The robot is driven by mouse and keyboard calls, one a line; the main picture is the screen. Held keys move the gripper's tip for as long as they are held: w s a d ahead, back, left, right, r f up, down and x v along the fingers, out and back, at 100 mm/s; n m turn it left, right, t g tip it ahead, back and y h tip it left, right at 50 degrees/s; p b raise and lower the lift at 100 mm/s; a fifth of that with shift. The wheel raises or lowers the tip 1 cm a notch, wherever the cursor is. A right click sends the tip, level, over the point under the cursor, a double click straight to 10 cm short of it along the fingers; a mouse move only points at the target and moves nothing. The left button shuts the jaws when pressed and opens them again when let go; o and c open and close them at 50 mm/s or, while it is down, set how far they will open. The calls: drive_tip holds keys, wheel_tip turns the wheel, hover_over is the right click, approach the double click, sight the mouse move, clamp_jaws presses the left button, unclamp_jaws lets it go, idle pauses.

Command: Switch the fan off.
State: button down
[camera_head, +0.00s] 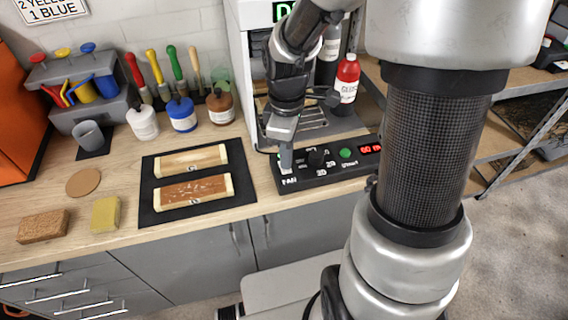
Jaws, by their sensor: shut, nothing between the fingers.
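A black control panel (335,174) lies along the front edge of the wooden bench. Its left end is marked FAN (289,181). A small pale part (287,171), perhaps the fan switch, shows just above that mark. My gripper (287,166) points down at this left end, with its fingers shut and nothing between them. The tip is at or just above the pale part; I cannot tell if it touches. The fingers hide part of the switch area, so its position cannot be read. A dark knob (317,158), a green button (346,153) and a red display (370,149) sit further right.
A black mat (151,217) with two wooden pieces lies left of the panel. A sponge (105,214) and a brown block (43,226) lie further left.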

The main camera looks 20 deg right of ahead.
drive_tip(key=shift+f+b, duration=0.55)
drive_tip(key=shift+f, duration=0.2)
idle(0.5)
wheel_tip(320, 180, up, 7)
drive_tip(key=p, duration=0.6)
drive_tip(key=shift+r, duration=0.1)
idle(0.6)
drive_tip(key=s+r+m+t+p, duration=0.2)
drive_tip(key=s+r+m, duration=0.4)
drive_tip(key=r, duration=0.5)
drive_tip(key=s+r+m+t+p, duration=0.2)
drive_tip(key=s+r+m, duration=0.3)
drive_tip(key=r, duration=0.6)
drive_tip(key=shift+s+m+t, duration=0.4)
drive_tip(key=shift+m+t, duration=0.1)
drive_tip(key=shift+t, duration=0.3)
